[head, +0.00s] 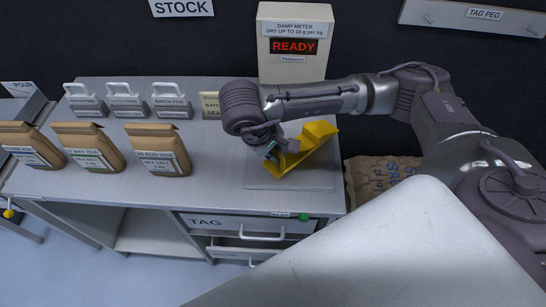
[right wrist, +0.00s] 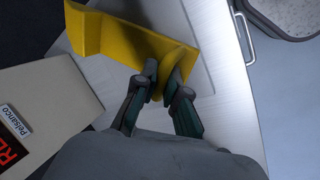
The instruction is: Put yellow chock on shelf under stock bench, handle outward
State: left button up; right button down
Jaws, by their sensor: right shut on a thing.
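The yellow chock (head: 314,149) is at the right end of the stock bench (head: 225,158), over a pale square plate in front of the damp meter. My right gripper (head: 272,152) is shut on the chock. In the right wrist view the two fingers (right wrist: 165,85) close on a raised yellow part of the chock (right wrist: 118,42), which looks like its handle. I cannot tell whether the chock touches the plate. The open shelf (head: 152,232) shows under the bench, left of the drawers. My left gripper is not in view.
Paper bags (head: 160,152) and several white-handled tags or weights (head: 172,100) stand on the bench's left and back. The damp meter (head: 293,62) reads READY. The TAG drawer (head: 245,223) sits under the bench; a lower drawer (head: 255,247) looks partly open. A sack (head: 378,178) stands right.

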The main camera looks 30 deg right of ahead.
aim_at(274, 163)
jog(key=shift+w+a+f, duration=0.15)
jog(key=shift+w, duration=0.1)
jog(key=shift+f, duration=0.35)
notch_tip(274, 163, down, 2)
jog(key=shift+f+p, duration=0.2)
jog(key=shift+p, duration=0.4)
jog(key=shift+f, duration=0.5)
jog(key=c, duration=1.2)
grip_release()
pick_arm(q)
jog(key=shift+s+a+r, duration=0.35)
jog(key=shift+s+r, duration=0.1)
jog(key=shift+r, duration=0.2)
